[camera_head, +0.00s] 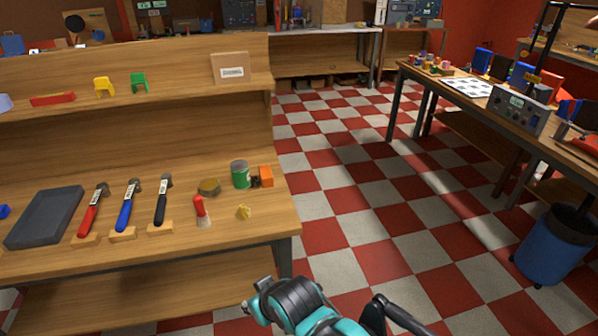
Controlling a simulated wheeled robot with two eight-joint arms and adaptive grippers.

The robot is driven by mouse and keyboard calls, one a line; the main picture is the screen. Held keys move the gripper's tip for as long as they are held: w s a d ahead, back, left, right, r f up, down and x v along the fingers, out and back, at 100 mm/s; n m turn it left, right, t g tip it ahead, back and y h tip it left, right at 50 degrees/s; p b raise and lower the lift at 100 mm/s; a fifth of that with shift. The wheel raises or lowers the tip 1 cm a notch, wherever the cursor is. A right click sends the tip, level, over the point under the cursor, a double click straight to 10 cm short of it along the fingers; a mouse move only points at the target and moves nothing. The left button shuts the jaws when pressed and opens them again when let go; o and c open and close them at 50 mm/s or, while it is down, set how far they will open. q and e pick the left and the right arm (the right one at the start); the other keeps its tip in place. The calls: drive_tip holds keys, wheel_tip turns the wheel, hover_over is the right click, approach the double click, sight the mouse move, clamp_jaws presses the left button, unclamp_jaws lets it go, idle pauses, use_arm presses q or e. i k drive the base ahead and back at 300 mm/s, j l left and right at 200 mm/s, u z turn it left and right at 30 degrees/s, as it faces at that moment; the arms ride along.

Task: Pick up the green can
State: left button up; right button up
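The green can (240,175) stands upright on the lower wooden top of the shelf unit, towards its right end. It has a green body, a pale band near the top and a dark grey top. A teal and black part of my own arm shows at the bottom centre, below and to the right of the can and well apart from it. I cannot tell which arm it belongs to. No gripper fingertips can be made out. Nothing touches the can from my side.
An orange block (266,176) sits close to the can's right, with a dark item between them. A brownish round item (209,187), a red-tipped item (200,208) and a yellow piece (244,212) lie nearby. Checkered floor (345,200) is open to the right.

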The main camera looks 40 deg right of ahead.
sight(239, 168)
drive_tip(key=z, duration=0.9)
drive_tip(key=i, duration=0.1)
